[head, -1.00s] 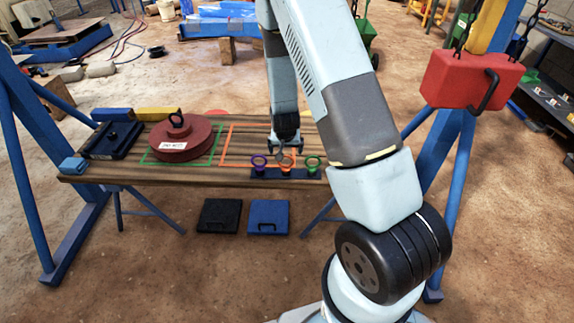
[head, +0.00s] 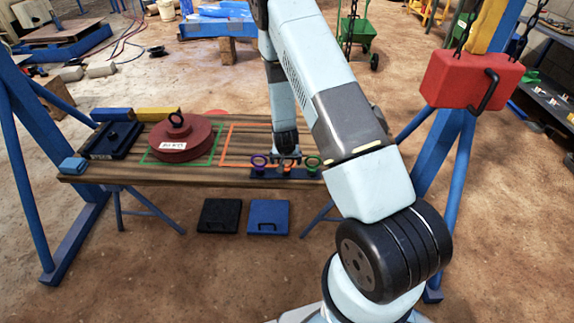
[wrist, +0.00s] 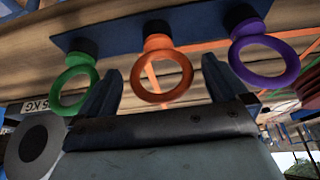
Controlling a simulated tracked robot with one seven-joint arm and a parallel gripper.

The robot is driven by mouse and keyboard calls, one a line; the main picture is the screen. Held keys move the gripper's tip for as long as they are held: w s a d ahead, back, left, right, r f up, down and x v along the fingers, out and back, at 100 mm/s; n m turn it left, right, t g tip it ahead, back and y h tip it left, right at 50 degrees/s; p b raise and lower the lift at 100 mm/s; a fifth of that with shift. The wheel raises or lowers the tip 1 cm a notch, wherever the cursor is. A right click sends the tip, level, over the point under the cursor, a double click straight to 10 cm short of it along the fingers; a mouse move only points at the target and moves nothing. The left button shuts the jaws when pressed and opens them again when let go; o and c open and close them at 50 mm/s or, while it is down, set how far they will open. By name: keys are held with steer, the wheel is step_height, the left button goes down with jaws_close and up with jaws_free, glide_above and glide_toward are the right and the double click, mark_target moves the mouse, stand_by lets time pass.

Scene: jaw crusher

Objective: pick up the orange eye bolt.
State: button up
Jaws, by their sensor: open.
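The orange eye bolt (head: 286,166) stands in the middle of a dark blue holder (head: 300,174) at the table's front edge. In the wrist view the orange eye bolt (wrist: 158,43) has its ring between the two fingers of my gripper (wrist: 160,80), with a gap on each side. My gripper (head: 286,157) is open and empty, low over the holder. In the head view it partly hides the orange ring. The purple eye bolt (head: 259,161) stands to the left and the green eye bolt (head: 313,161) to the right. In the wrist view their order is reversed.
A red round weight (head: 180,150) with a black eye sits left on the wooden table (head: 215,180). An orange outlined area (head: 228,145) lies behind the holder. A red block (head: 470,82) hangs from a chain at the right. The green bolt (wrist: 82,68) is close to one finger.

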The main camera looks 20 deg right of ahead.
steer(key=shift+x, duration=0.85)
steer(key=shift+c, duration=0.4)
steer(key=c, duration=1.1)
steer(key=shift+r, duration=0.1)
